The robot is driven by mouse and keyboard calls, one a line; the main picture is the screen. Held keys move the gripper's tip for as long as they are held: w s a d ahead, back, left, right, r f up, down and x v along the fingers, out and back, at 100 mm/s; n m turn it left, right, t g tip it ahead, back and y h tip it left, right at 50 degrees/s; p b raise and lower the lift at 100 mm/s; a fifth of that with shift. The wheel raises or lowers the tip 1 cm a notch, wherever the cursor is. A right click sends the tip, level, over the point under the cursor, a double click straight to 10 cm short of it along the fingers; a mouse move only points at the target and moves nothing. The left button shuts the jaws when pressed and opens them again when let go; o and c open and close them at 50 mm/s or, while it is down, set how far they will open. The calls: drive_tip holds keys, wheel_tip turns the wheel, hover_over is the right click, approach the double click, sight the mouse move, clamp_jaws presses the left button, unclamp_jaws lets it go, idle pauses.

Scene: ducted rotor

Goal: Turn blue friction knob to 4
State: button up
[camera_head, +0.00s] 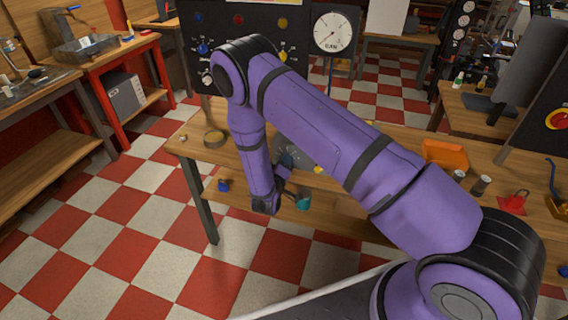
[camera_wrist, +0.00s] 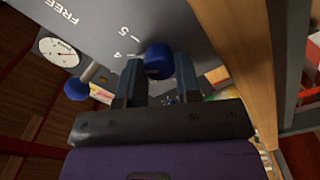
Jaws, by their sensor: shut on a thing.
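In the wrist view, the blue knob (camera_wrist: 159,59) is a rounded ball-like grip between the two fingers of my gripper (camera_wrist: 158,74), which is shut on it. The knob lies beside a grey plate (camera_wrist: 105,25) marked "FREE", "5" and "4". The "4" mark is just left of the knob, and the "5" is above it. In the head view, my gripper (camera_head: 284,190) is low at the front edge of the workbench. There the held knob is hard to make out. The grey plate (camera_head: 294,156) lies on the bench, partly behind my arm.
A second blue ball (camera_wrist: 76,90) and a white gauge (camera_wrist: 58,52) show at left in the wrist view. The bench (camera_head: 395,145) also carries an orange tray (camera_head: 445,154) and a red piece (camera_head: 513,203).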

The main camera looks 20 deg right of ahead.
drive_tip(key=shift+s+f, duration=0.1)
drive_tip(key=o, duration=0.9)
drive_tip(key=v, duration=1)
drive_tip(key=shift+s+a, duration=0.2)
drive_tip(key=shift+s, duration=0.1)
